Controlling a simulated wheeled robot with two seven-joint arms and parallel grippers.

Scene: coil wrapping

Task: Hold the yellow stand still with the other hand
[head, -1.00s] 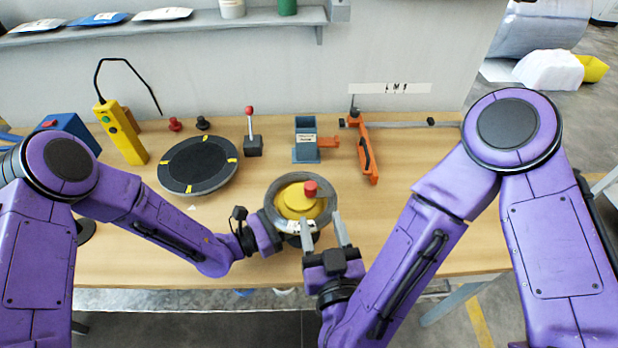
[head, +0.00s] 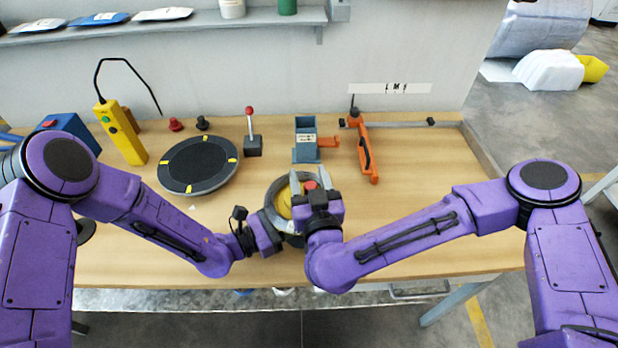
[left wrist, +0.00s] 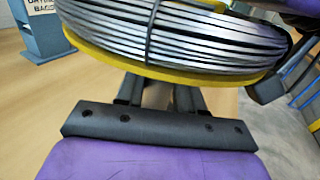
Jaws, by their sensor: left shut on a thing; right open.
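The yellow stand (head: 284,203) is near the table's front edge in the head view, with a grey wire coil (head: 271,214) around it and a red knob (head: 311,185) on top. In the left wrist view, the coil (left wrist: 170,35) rests on the stand's yellow disc (left wrist: 160,72). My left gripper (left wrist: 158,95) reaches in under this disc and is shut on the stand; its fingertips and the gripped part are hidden. My right gripper (head: 310,182) is open above the right part of the coil, its fingers either side of the red knob. I cannot tell whether they touch it.
A black round turntable (head: 197,164) with yellow marks lies to the left behind the stand. Behind are a lever box (head: 253,146), a blue-grey dispenser (head: 305,143) and an orange tool (head: 365,150). A yellow pendant (head: 122,133) stands at far left. The table's right side is clear.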

